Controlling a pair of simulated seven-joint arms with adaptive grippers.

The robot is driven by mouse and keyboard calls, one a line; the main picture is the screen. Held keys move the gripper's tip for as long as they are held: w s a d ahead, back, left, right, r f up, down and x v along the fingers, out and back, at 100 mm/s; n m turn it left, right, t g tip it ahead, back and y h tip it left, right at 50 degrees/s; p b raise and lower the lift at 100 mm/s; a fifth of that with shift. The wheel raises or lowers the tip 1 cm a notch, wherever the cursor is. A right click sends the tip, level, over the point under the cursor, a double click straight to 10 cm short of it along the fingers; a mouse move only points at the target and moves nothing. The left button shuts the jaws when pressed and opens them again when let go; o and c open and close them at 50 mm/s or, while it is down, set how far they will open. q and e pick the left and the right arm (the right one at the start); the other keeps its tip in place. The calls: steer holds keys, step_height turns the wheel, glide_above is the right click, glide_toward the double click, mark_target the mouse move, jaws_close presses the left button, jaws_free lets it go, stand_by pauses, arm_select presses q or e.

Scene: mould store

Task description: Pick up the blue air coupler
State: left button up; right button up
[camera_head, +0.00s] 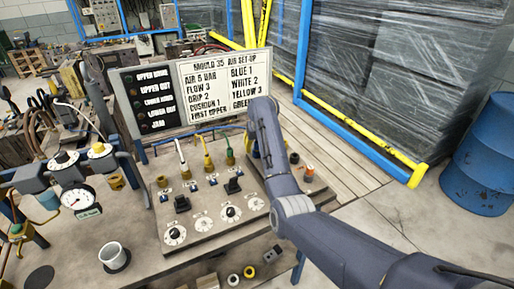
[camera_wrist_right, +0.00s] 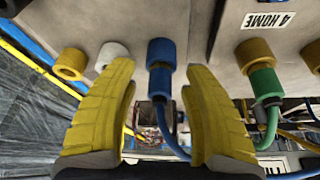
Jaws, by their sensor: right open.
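The blue air coupler (camera_wrist_right: 160,84) shows in the right wrist view, with a blue hose running down from it. It sits in line with a blue collar (camera_wrist_right: 161,51) on the pale panel face; whether they are joined firmly I cannot tell. My right gripper (camera_wrist_right: 160,72) is open, with one yellow finger on each side of the coupler. There is a visible gap between each finger and the coupler. In the head view my right arm covers the gripper and the coupler. My left gripper is not in view.
A green coupler (camera_wrist_right: 264,83) hangs at a yellow collar (camera_wrist_right: 254,53), right of my fingers. A white collar (camera_wrist_right: 112,54) and a yellow collar (camera_wrist_right: 70,64) are at the left. A lettered board (camera_head: 222,88) stands behind the control panel (camera_head: 205,238).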

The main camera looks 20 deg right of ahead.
jaws_close()
stand_by(0.4)
